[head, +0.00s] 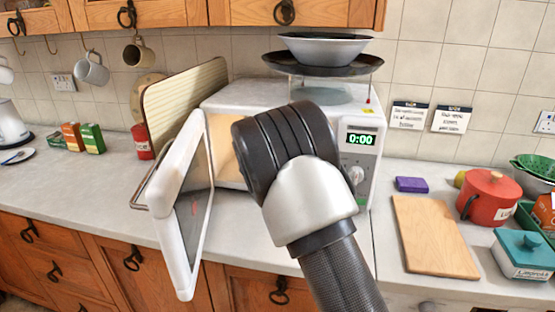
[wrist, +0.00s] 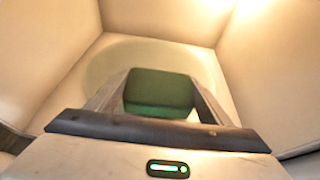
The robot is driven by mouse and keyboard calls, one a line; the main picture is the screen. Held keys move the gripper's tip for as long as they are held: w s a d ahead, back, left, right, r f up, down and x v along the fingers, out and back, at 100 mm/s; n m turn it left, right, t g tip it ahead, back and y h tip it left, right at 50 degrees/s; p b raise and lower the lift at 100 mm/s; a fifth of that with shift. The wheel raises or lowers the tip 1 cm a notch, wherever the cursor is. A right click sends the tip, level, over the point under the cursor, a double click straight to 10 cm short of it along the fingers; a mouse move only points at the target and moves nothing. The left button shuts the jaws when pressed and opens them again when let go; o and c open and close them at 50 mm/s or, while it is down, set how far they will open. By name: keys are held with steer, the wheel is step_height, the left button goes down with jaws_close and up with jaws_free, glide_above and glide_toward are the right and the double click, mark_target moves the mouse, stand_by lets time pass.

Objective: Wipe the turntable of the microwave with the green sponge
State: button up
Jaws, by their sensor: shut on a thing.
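The microwave (head: 358,174) stands on the counter with its white door (head: 186,205) swung open to the left. Its display reads 0:00. My arm reaches into the opening in the head view and hides most of the inside. In the wrist view, my gripper (wrist: 160,97) is inside the lit, cream-walled cavity. It is shut on the green sponge (wrist: 159,88), with a finger on each side. The pale round turntable (wrist: 103,68) lies beyond and around the sponge. I cannot tell whether the sponge touches it.
The cavity walls stand close on both sides. A dark tray (head: 350,64) with a metal bowl (head: 323,48) is on a rack on the microwave. A purple sponge (head: 411,184), a wooden board (head: 434,237) and a red pot (head: 487,196) are to the right.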

steer(key=shift+f+b, duration=1.05)
steer(key=shift+b, duration=0.1)
steer(key=shift+w+d+r+p, duration=0.15)
steer(key=shift+w+p, duration=0.15)
steer(key=shift+w, duration=0.3)
steer(key=shift+w+d+f+p, duration=0.1)
steer(key=shift+w+p, duration=0.2)
steer(key=shift+w, duration=0.25)
steer(key=shift+w+d, duration=0.1)
steer(key=shift+w, duration=0.5)
steer(key=shift+w+d+r+p, duration=0.1)
steer(key=shift+w+d+p, duration=0.05)
steer(key=shift+w+p, duration=0.45)
steer(key=shift+w+d+p, duration=0.1)
steer(key=shift+w+p, duration=0.45)
steer(key=shift+p, duration=0.05)
steer(key=shift+w+d+p, duration=0.15)
steer(key=shift+w+p, duration=0.25)
steer(key=shift+w, duration=0.15)
steer(key=shift+w+f, duration=0.15)
steer(key=shift+f, duration=0.05)
steer(key=shift+b, duration=0.35)
